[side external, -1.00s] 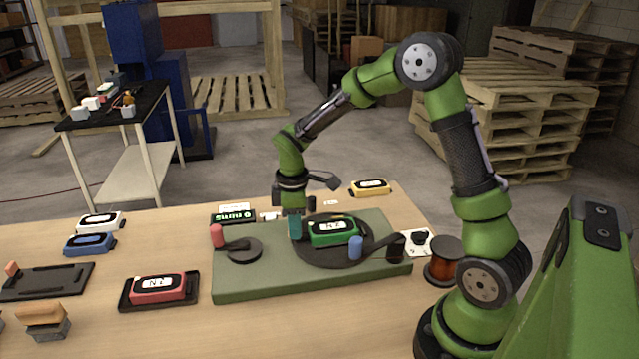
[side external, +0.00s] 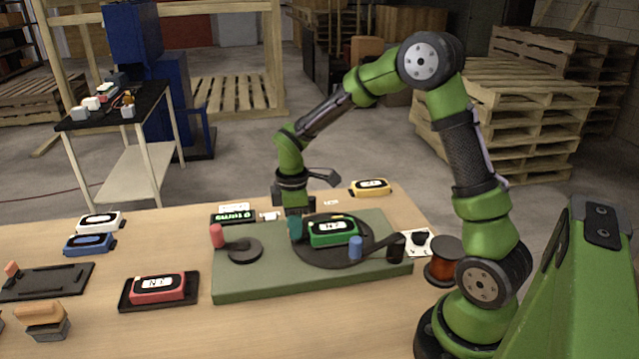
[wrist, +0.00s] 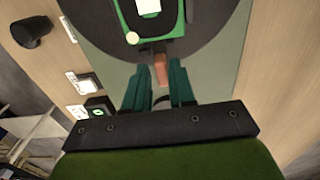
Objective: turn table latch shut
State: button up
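A dark round turntable (side external: 330,255) sits on a green base board (side external: 285,285) and carries a green detector (side external: 333,231). A red-handled lever (side external: 217,236) on a small dark disc stands at the board's left. A blue-handled lever (side external: 355,247) lies at the turntable's front right. In the wrist view, a salmon-coloured tab (wrist: 160,76) sticks out beside the green detector (wrist: 150,25); which part it belongs to is unclear. My gripper (wrist: 160,70) is low at the turntable's left edge, its teal fingers open on either side of the tab; contact is unclear. The side view hides the tab.
A red detector (side external: 158,288) in a dark tray lies to the left. White (side external: 100,222), blue (side external: 90,243) and yellow (side external: 370,187) detectors lie on the table. A green display (side external: 233,217) is behind the board; a copper-coloured spool (side external: 445,262) is at right.

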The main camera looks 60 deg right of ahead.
jog(key=shift+r, duration=0.1)
notch_tip(320, 180, up, 17)
dwell(0.6)
jog(key=shift+f, duration=0.2)
jog(key=s+a+m+t+y, duration=0.1)
jog(key=s+a+m+t, duration=0.2)
jog(key=s+m, duration=0.3)
jog(key=s+a+m+t+y, duration=0.1)
jog(key=s+a+m+t, duration=0.3)
jog(key=s+m, duration=0.3)
jog(key=s+a, duration=0.1)
jog(key=s, duration=0.2)
jog(key=shift+s+a+r, duration=0.2)
jog(key=shift+s+r, duration=0.15)
jog(key=shift+s, duration=0.05)
